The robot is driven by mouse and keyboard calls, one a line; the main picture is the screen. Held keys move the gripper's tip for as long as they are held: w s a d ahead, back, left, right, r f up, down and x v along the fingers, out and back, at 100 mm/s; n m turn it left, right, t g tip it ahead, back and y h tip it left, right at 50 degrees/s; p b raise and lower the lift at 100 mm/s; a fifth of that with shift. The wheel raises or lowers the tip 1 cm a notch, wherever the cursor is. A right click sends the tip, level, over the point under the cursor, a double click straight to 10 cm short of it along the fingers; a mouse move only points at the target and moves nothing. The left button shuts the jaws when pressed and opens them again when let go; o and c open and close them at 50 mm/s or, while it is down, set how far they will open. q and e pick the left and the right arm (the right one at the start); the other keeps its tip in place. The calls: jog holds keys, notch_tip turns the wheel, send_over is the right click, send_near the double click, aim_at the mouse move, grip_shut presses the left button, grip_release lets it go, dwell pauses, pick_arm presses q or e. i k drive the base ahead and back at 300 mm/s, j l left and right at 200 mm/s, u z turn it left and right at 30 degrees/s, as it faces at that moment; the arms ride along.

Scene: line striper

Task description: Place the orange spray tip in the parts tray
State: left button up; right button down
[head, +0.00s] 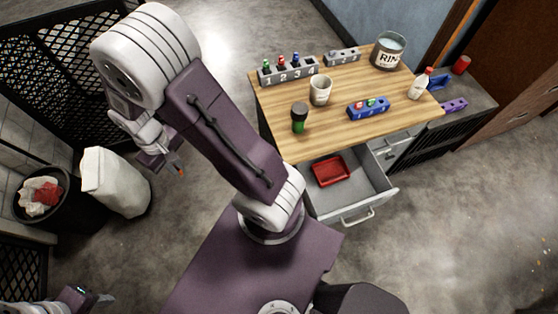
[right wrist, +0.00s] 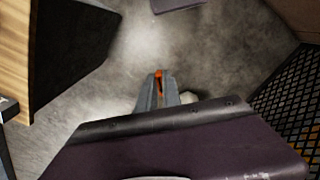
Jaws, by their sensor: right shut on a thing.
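The orange spray tip (right wrist: 159,75) is held between the fingertips of my right gripper (right wrist: 157,88) in the right wrist view. In the head view the right gripper (head: 175,168) hangs over the floor at the left, far from the bench, with a small bit of orange at its fingertips. A shallow red tray (head: 331,184), which looks like the parts tray, lies in the open drawer below the bench and seems empty. My left gripper (head: 85,297) shows at the bottom left; its fingers are too unclear to judge.
The drawer (head: 352,213) stands pulled out from the wooden bench (head: 335,135). A white sack (head: 115,185) and bin (head: 62,222) stand left.

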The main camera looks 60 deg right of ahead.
aim_at(339, 177)
jog(key=k+u, duration=0.45)
jog(key=k+j+u, duration=0.1)
jog(key=k+u, duration=0.35)
jog(key=k, duration=0.25)
jog(key=k+j+u, duration=0.45)
jog(key=k+l+u, duration=0.4)
jog(key=k, duration=0.15)
jog(key=k+u, duration=0.45)
jog(key=k+l+z, duration=0.15)
jog(key=z, duration=0.3)
jog(key=k+l+z, duration=0.1)
jog(key=l+z, duration=0.15)
jog(key=z, duration=0.2)
jog(key=l+z, duration=0.25)
jog(key=z, duration=0.15)
jog(key=i, duration=0.35)
jog(key=l+z, duration=0.05)
